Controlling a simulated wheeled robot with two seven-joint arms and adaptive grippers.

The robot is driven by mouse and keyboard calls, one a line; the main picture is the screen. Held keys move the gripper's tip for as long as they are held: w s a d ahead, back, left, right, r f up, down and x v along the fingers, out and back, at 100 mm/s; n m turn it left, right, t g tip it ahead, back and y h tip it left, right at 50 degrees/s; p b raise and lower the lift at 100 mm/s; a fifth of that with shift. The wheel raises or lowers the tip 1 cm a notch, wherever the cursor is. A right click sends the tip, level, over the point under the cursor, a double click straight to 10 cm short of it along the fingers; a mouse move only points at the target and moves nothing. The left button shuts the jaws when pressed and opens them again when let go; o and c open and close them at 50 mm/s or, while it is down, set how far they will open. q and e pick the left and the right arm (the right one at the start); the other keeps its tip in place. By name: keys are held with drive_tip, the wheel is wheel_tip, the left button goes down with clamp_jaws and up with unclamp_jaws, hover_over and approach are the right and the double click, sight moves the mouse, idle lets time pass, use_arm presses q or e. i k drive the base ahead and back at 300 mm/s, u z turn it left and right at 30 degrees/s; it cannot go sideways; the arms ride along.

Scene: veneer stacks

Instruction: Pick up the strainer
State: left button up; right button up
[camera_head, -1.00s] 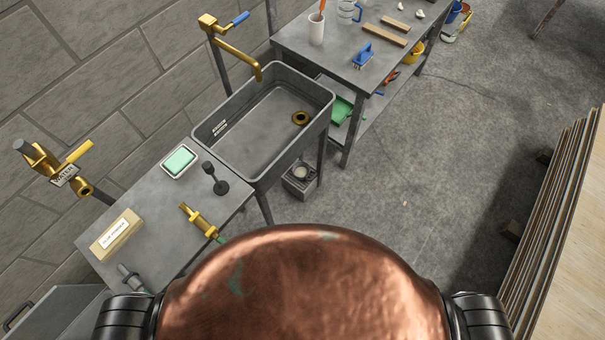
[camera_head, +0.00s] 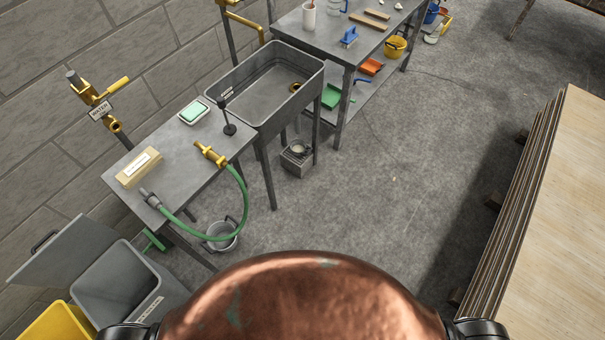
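No object is clearly recognisable as a strainer. A round brass fitting with a dark centre (camera_head: 295,86) sits in the floor of the grey sink (camera_head: 226,118), but I cannot tell whether it is a drain or a strainer. A small grey box with a round pale top (camera_head: 297,153) stands on the floor below the sink, and its details are too small to tell. Neither of my grippers is in view. Only my copper-coloured body and dark joint parts show along the bottom edge.
A grey side table (camera_head: 180,150) holds a green-topped tray (camera_head: 193,111), a labelled block (camera_head: 139,167) and a brass-ended green hose (camera_head: 240,215). A bucket (camera_head: 222,236) and bins (camera_head: 115,280) stand nearby. Veneer sheets (camera_head: 560,220) are stacked at right. The middle floor is clear.

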sight(297, 146)
drive_tip(key=k, duration=0.55)
drive_tip(key=z, duration=1.3)
drive_tip(key=i, duration=4.2)
drive_tip(key=u, duration=4.1)
drive_tip(key=k, duration=0.15)
drive_tip(key=z, duration=1)
